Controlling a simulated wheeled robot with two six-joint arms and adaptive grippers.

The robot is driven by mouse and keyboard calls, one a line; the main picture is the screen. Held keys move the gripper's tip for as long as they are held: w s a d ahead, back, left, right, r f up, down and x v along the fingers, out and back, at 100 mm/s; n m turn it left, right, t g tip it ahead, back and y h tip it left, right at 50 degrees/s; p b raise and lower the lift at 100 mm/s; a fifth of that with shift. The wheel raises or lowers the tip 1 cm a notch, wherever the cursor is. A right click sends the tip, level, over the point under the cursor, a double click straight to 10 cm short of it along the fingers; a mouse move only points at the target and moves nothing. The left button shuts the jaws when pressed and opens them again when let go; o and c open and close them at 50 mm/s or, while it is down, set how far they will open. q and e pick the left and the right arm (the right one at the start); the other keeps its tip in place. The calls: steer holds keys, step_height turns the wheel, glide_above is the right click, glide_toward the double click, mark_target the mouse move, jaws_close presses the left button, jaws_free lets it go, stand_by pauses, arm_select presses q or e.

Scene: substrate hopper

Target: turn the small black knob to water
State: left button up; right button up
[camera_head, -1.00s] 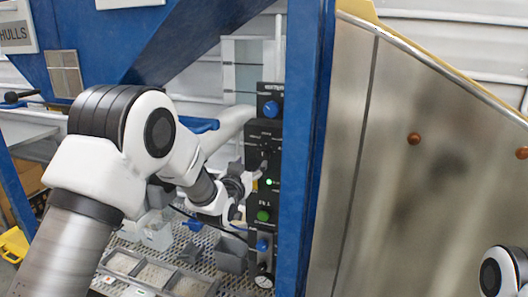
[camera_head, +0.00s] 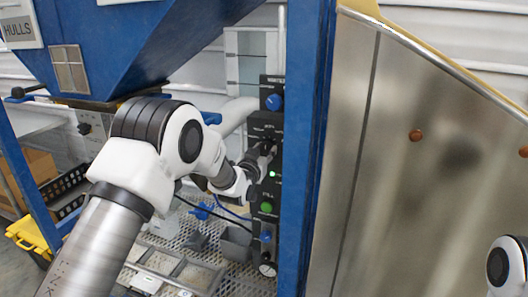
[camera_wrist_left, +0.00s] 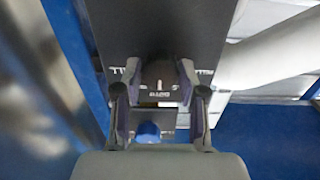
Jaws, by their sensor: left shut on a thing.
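The small black knob (camera_wrist_left: 158,78) sits on a dark control panel (camera_wrist_left: 190,20) in the left wrist view. A short white mark shows on it, near a small white label. My left gripper (camera_wrist_left: 158,88) has one finger on each side of the knob and is shut on it. In the head view, my left gripper (camera_head: 265,157) is at the panel, just above a lit green lamp, and hides most of the knob. The panel's label words are too small to read surely. My right gripper is out of view.
A blue knob (camera_head: 273,102) is above on the panel, and a green button (camera_head: 266,207) and another blue knob (camera_head: 266,237) are below. A blue post (camera_head: 305,150) stands close at the panel's right. Grey bins (camera_head: 236,242) rest on the mesh bench below.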

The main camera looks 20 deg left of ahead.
arm_select(q)
steer(key=m+b, duration=0.3)
steer(key=b, duration=0.1)
steer(key=shift+f, duration=0.15)
steer(key=m+b, duration=0.2)
steer(key=m, duration=0.1)
steer(key=shift+m+b, duration=0.4)
steer(key=shift+r+m+b, duration=0.25)
steer(key=shift+m+b, duration=0.05)
steer(key=shift+m, duration=0.1)
steer(key=o, duration=0.9)
steer(key=shift+o, duration=1.2)
steer(key=shift+f, duration=0.1)
